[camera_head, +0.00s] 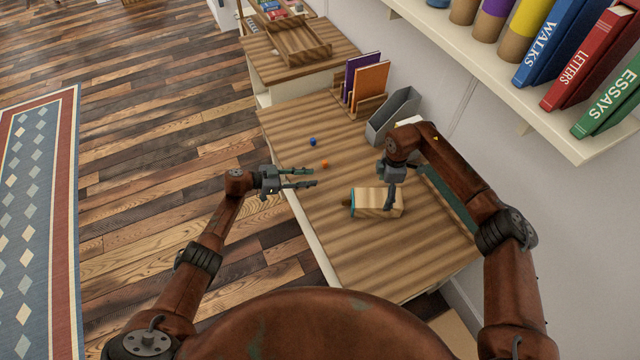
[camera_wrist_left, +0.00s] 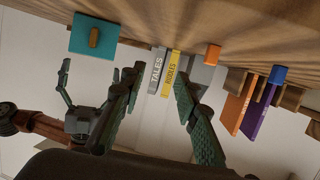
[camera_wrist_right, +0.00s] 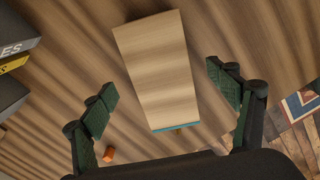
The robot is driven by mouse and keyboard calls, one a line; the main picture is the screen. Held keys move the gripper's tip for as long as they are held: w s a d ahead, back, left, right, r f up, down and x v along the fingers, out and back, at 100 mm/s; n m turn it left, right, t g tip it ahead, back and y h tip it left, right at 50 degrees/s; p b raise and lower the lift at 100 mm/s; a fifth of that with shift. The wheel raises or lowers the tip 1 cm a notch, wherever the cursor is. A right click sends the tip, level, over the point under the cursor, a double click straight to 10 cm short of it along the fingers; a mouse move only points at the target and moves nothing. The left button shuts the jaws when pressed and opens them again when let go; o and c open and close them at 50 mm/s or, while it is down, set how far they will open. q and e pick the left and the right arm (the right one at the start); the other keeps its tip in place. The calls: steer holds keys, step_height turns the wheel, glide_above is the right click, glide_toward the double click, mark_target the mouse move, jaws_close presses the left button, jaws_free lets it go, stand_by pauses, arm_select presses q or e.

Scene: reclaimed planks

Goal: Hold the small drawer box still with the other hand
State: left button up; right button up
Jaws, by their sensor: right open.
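The small drawer box (camera_head: 365,203) is light wood with a teal drawer front and lies on the striped table. Its teal front with a wooden knob shows in the left wrist view (camera_wrist_left: 94,37). In the right wrist view its wooden top (camera_wrist_right: 160,70) lies between the spread fingers, apart from both. My right gripper (camera_head: 389,192) is open, pointing down over the box. My left gripper (camera_head: 314,178) is open and empty, left of the box above the table edge. The drawer looks shut; its inside is hidden.
A small orange block (camera_head: 324,163) and a blue piece (camera_head: 312,141) lie on the table beyond my left gripper. A rack with purple and orange books (camera_head: 368,84) and a grey file holder (camera_head: 393,115) stand at the back. A bookshelf (camera_head: 500,95) overhangs on the right. The table's near part is clear.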

mark_target(383, 199)
steer(key=shift+f, duration=0.5)
arm_select(q)
steer(key=s+d+r+m+g+y, duration=0.3)
steer(key=s+d+r+m+g, duration=0.1)
steer(key=m+g, duration=0.3)
steer(key=shift+s+d+g+y, duration=0.4)
steer(key=shift+s+d+g, duration=0.1)
steer(key=shift+d, duration=0.15)
arm_select(e)
steer(key=shift+f, duration=3.4)
steer(key=shift+c, duration=0.6)
steer(key=c, duration=1.4)
